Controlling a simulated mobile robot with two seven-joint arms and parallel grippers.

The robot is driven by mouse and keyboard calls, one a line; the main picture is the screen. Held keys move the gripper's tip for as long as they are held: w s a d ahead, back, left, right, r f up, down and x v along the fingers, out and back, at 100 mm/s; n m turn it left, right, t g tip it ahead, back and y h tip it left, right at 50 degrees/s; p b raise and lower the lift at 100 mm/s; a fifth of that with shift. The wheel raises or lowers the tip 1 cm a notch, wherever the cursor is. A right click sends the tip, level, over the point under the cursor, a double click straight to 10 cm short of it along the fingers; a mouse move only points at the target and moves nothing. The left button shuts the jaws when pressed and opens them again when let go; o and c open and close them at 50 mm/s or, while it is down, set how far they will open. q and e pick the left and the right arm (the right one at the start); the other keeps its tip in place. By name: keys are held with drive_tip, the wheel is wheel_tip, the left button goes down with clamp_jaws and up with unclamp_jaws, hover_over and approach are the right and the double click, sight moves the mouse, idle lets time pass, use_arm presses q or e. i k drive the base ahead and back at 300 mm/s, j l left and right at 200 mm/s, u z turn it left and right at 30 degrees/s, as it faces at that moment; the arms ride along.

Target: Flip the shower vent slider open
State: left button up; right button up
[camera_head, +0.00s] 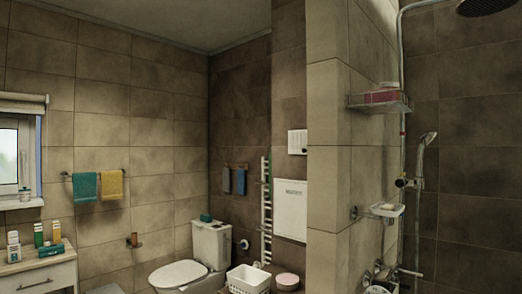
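Neither of my grippers shows in the head view. The shower area is at the right: an overhead shower head (487,5), a tall pipe, a hand shower (427,146) and a mixer tap (407,183). I cannot make out a vent slider there for certain. A small white wall unit (297,142) with dark marks is on the tiled wall at the centre, left of the projecting wall corner. A larger white panel (290,210) is below it. I cannot tell whether either one is the vent.
A tiled wall corner (325,150) juts out before the shower. A wire shelf (379,103) and soap dish (387,210) stick out from it. Below are a toilet (209,244), a white basket (249,279) and a cabinet (38,270). A towel radiator (266,215) hangs behind.

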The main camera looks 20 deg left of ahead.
sight(304, 150)
drive_tip(key=j+u, duration=0.25)
drive_tip(key=u, duration=0.15)
drive_tip(key=i+j, duration=0.25)
drive_tip(key=j, duration=0.15)
drive_tip(key=i+j, duration=0.3)
drive_tip(key=j, duration=0.15)
drive_tip(key=i+j, duration=0.25)
drive_tip(key=j, duration=0.15)
drive_tip(key=i+j, duration=0.55)
drive_tip(key=j, duration=0.3)
drive_tip(key=i+j, duration=0.25)
drive_tip(key=j, duration=0.15)
drive_tip(key=i+j, duration=0.3)
drive_tip(key=j+z, duration=0.05)
drive_tip(key=j, duration=0.05)
